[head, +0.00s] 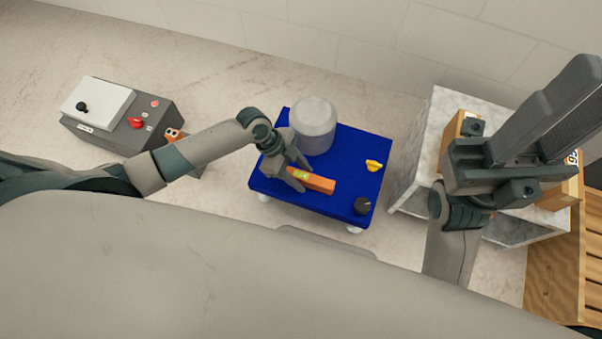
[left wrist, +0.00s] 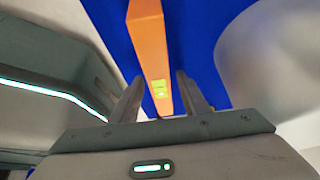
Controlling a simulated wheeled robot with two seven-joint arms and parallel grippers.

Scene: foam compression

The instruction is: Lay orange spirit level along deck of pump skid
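The pump skid has a blue deck (head: 345,150) at the centre of the head view. The orange spirit level (head: 318,183) with its yellow-green vial lies on the deck near its front edge. In the left wrist view the level (left wrist: 150,45) runs away from the gripper, over the blue deck. My left gripper (head: 297,175) is at the level's left end. Its fingers stand on either side of that end, with a narrow gap to each side. My right gripper (head: 588,82) is raised at the right, away from the skid; its opening is unclear.
A grey cylinder (head: 314,125), a yellow handle (head: 374,166) and a black knob (head: 362,205) stand on the deck. A marble-topped block (head: 440,115) and wooden slats (head: 555,265) are at right.

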